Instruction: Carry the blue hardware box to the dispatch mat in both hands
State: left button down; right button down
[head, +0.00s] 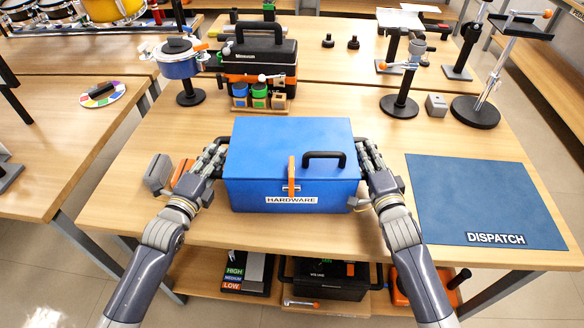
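The blue hardware box (258,160) stands upright near the middle of the table, its HARDWARE label facing me. It has an orange latch on the front, a black handle on the lid and dark handles at its sides. My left gripper (214,156) is at the box's left side, by that side handle. My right gripper (368,154) is at its right side, by the other handle. The fingers' closure on the handles is too small to make out. The blue dispatch mat (482,195) lies flat and bare to the right of the box.
A grey block (158,173) and an orange item lie left of my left gripper. A black toolbox (262,60) stands behind the box, with a blue pot (180,62) on a stand beside it. Stands and a small grey block (436,105) are behind the mat.

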pick_arm(q)
jog(key=shift+w+r, duration=0.1)
jog(key=shift+r, duration=0.15)
pick_arm(e)
jog(key=shift+w+r, duration=0.1)
jog(key=shift+r, duration=0.1)
pick_arm(q)
jog(key=shift+r, duration=0.1)
pick_arm(e)
jog(key=shift+r, duration=0.1)
